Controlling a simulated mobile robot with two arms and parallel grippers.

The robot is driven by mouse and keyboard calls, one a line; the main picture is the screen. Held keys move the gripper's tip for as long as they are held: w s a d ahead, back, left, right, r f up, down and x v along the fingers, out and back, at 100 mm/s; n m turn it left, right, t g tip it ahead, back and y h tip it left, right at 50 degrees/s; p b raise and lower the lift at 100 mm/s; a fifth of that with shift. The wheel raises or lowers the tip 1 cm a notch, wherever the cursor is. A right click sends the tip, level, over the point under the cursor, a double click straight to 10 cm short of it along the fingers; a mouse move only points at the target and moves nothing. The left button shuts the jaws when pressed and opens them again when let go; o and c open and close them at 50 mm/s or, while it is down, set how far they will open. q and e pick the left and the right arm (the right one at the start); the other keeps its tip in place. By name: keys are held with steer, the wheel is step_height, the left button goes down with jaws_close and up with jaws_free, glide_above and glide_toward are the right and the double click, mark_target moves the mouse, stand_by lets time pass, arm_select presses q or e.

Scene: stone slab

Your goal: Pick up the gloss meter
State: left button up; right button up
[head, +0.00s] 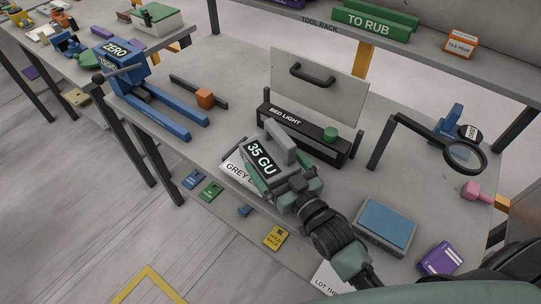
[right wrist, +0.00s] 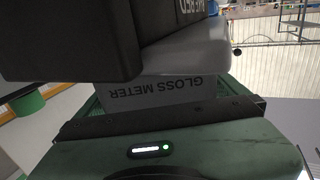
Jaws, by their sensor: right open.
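The gloss meter (head: 281,139) is a grey block with a black face reading "35 GU". In the head view it sits on or just over a white card marked "GREY" (head: 238,173) near the slab's front edge. My right gripper (head: 283,180), green and grey, is open and right at the meter's near side. Whether its fingers straddle the body is hard to tell. In the right wrist view, the grey meter body (right wrist: 160,92) with upside-down "GLOSS METER" lettering lies close in front of my green gripper housing. My left gripper is not in view.
A black "BED LIGHT" box (head: 305,135) with an upright grey panel (head: 318,90) stands just behind the meter. A blue "ZERO" stand (head: 150,100) is left, a blue-topped box (head: 386,222) right, and a magnifier (head: 465,155) farther right.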

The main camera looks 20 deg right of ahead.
mark_target(269, 153)
steer(key=shift+x, duration=1.15)
steer(key=shift+s, duration=0.1)
steer(key=c, duration=1.6)
steer(key=shift+r, duration=0.1)
steer(key=shift+c, duration=0.4)
